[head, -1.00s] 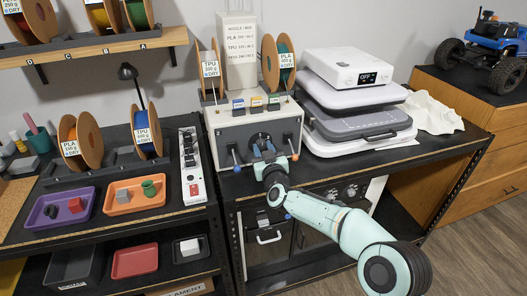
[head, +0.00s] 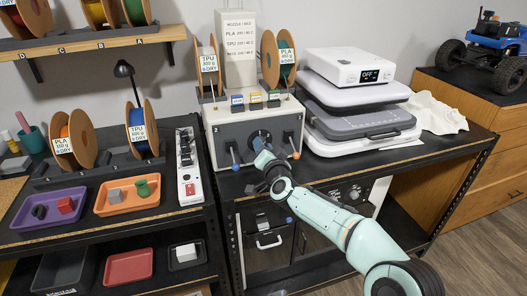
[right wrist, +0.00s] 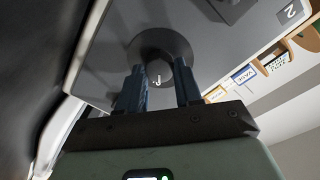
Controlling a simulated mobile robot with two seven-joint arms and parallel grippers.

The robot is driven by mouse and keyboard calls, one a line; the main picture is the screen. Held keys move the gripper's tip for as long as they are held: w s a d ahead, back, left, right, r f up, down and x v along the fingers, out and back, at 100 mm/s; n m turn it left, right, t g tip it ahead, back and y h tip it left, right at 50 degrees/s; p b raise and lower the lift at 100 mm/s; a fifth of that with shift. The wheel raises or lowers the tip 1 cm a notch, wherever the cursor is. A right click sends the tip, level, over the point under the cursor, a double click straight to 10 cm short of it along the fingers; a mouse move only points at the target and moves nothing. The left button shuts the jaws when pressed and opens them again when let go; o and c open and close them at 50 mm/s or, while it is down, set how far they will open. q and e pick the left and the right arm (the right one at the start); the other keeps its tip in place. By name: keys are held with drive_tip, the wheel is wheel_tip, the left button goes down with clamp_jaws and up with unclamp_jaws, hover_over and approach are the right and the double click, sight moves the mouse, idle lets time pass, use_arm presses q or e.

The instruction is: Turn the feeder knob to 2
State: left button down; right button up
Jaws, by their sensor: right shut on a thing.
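The feeder (head: 222,130) is a pale box on the right-hand bench, with a round dark knob (head: 256,137) low on its front face. My right gripper (head: 260,145) reaches the knob from the front. In the right wrist view the two blue fingers (right wrist: 159,75) lie on either side of the dark knob (right wrist: 160,42), shut on it. A small white mark like a 1 shows between the fingers. A label "2" (right wrist: 290,12) shows on the panel at the upper right. Where the knob's pointer sits is unclear. My left gripper is out of view.
Levers with a blue tip (head: 235,165) and an orange tip (head: 296,155) hang either side of the knob. Spools stand on top of the feeder. Stacked grey and white devices (head: 360,125) stand close on the right. A power strip (head: 189,168) lies left.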

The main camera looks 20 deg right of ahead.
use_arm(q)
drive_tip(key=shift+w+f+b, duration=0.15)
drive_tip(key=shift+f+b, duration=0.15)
use_arm(e)
drive_tip(key=shift+m, duration=0.8)
drive_tip(key=o, duration=1)
drive_tip(key=shift+o, duration=0.2)
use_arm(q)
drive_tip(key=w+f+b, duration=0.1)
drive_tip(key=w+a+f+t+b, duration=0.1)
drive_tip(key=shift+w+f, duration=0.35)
use_arm(e)
drive_tip(key=s, duration=1.3)
drive_tip(key=shift+s+r, duration=0.2)
drive_tip(key=shift+r, duration=0.1)
drive_tip(key=shift+d, duration=0.1)
